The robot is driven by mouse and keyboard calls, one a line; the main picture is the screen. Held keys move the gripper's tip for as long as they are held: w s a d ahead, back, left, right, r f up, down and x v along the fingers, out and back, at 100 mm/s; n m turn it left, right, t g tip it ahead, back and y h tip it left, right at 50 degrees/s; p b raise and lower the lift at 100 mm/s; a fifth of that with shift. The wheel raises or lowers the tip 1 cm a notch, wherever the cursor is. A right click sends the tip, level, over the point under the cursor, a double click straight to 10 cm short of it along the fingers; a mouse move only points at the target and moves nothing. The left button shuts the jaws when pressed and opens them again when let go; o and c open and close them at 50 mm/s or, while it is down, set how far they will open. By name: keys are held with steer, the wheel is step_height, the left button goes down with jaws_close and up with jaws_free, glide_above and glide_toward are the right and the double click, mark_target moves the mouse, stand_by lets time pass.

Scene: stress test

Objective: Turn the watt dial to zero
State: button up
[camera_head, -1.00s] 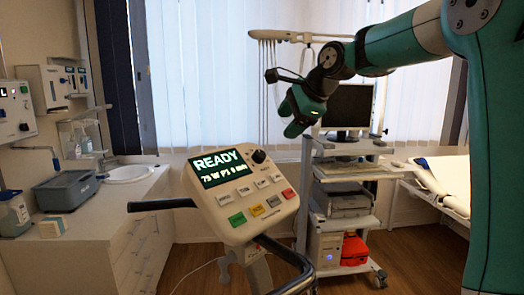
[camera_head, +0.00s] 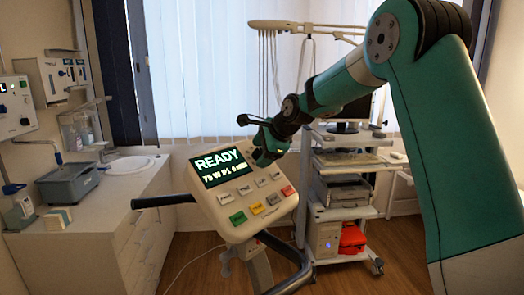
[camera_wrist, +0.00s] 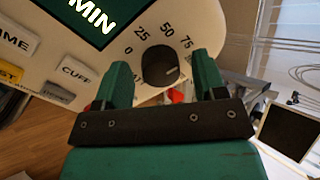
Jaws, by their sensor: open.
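The watt dial (camera_wrist: 160,66) is a round black knob on the cream console (camera_head: 232,226), with printed marks 0, 25, 50 and 75 around it in the wrist view. A pale line on the knob points toward the right, away from the 0. The console screen (camera_head: 222,166) reads READY, with a line that seems to start 75 W. My gripper (camera_wrist: 162,70) is open, one green finger on each side of the dial in the wrist view. I cannot tell whether the fingers touch it. In the head view my gripper (camera_head: 266,152) covers the dial.
Several coloured and white buttons (camera_head: 256,208) lie below the screen. A black handlebar (camera_head: 165,201) sticks out on the left. A cart (camera_head: 345,205) with a monitor and a red bag stands behind. A white counter (camera_head: 120,215) is at the left. Wooden floor is open between.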

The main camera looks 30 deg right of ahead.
steer(key=c, duration=0.9)
